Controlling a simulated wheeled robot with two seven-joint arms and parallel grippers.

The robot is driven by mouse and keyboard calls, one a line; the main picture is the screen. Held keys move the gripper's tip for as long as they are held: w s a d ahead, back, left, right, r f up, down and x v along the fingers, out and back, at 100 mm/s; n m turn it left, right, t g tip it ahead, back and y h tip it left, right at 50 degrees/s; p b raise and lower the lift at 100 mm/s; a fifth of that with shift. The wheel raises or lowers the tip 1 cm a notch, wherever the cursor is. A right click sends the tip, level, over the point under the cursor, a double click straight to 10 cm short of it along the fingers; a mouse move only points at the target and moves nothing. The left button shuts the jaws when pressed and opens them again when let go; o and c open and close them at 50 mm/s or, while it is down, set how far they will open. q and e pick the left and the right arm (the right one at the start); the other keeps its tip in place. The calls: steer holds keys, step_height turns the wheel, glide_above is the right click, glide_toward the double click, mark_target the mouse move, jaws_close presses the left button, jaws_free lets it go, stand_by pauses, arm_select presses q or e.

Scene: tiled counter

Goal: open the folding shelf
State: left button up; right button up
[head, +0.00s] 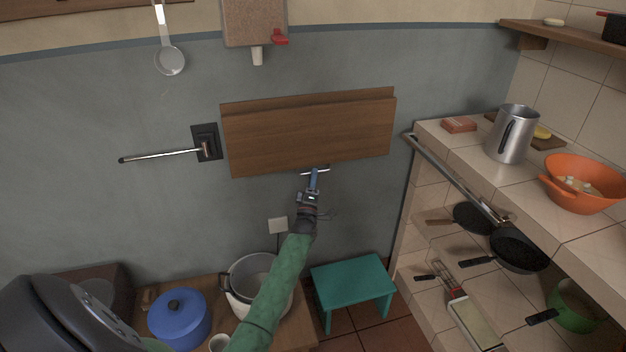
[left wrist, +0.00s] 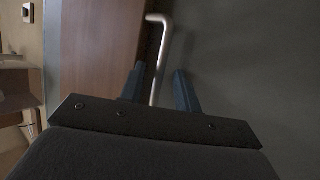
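The folding shelf (head: 308,135) is a brown wooden board hanging down flat along the grey wall. A thin metal handle (head: 325,169) sits at its lower edge. My left gripper (head: 314,173) is at this handle, reaching up from below. In the left wrist view the shelf's wood (left wrist: 98,45) is at the left, and the bent metal handle (left wrist: 158,55) runs between the two blue fingers of my left gripper (left wrist: 160,88). The fingers are apart, with gaps beside the handle, so it is not clasped. My right gripper is not in view.
A metal bar on a black wall plate (head: 205,143) sticks out left of the shelf. A dispenser (head: 254,24) hangs above. A tiled counter (head: 440,140) stands at the right. A teal stool (head: 352,280), white pot (head: 245,305) and blue pot (head: 179,320) are below.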

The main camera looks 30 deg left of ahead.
arm_select(q)
jaws_close()
stand_by(0.3)
